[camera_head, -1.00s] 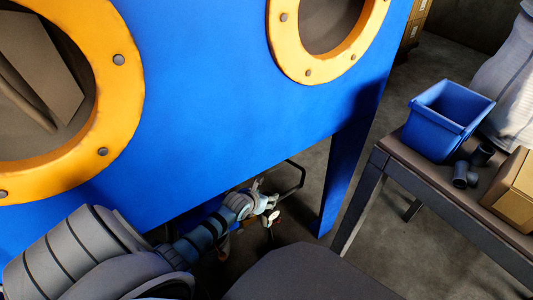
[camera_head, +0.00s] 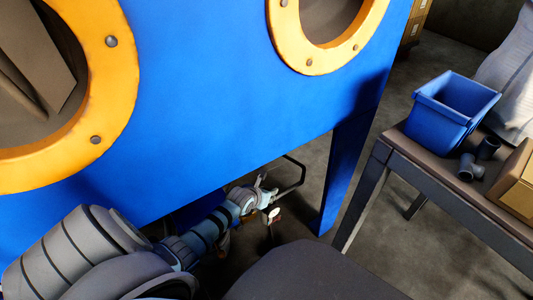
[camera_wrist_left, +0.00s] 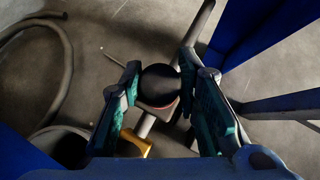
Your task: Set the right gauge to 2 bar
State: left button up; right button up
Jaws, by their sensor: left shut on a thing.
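My left gripper (camera_head: 268,194) reaches under the blue cabinet, beside a small white round face (camera_head: 274,214) that looks like a gauge; its reading is too small to tell. In the left wrist view, my left gripper (camera_wrist_left: 160,84) has its two teal fingers on either side of a round black knob (camera_wrist_left: 160,82), and is shut on it. A pale, reddish-edged part shows just below the knob, on a grey pipe (camera_wrist_left: 145,125). A brass-coloured fitting (camera_wrist_left: 134,144) sits lower left. No gauge needle is visible. My right gripper is not in view.
The blue cabinet (camera_head: 215,110) with orange-rimmed portholes stands overhead, and its leg (camera_head: 346,170) is right of the gripper. A bent dark bar (camera_head: 300,175) is close by. A table (camera_head: 430,190) at right holds a blue bin (camera_head: 450,112) and dark pipe fittings (camera_head: 472,168).

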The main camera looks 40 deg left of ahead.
pick_arm(q)
jog(key=n+y+p, duration=0.2)
jog(key=n, duration=0.1)
jog(key=shift+r+g+p, duration=0.1)
jog(key=shift+g+p, duration=0.25)
jog(key=shift+g, duration=0.05)
jog(key=shift+n+g+y, duration=0.3)
jog(key=shift+n+y, duration=0.3)
jog(key=shift+n, duration=0.1)
jog(key=shift+n+g+y, duration=0.5)
jog(key=shift+n+y, duration=0.1)
jog(key=shift+n, duration=0.4)
jog(key=shift+n+g+y+b, duration=0.4)
jog(key=shift+n, duration=0.4)
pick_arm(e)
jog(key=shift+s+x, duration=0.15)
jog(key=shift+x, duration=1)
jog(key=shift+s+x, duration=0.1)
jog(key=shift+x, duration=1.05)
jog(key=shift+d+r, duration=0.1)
pick_arm(q)
jog(key=o, duration=1.2)
jog(key=shift+c, duration=0.2)
